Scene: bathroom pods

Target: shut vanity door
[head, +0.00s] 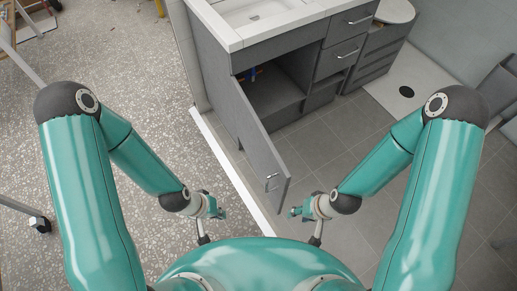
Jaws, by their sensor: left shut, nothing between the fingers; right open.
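The grey vanity (217,63) stands at the top centre with a white top and sink. Its door (258,134) is swung open toward me, and the dark inside of the cabinet shows behind it.
Closed drawers (340,56) with silver handles are on the vanity's right side. A white threshold strip (228,165) separates speckled floor from grey tiles. The floor on the left is mostly clear.

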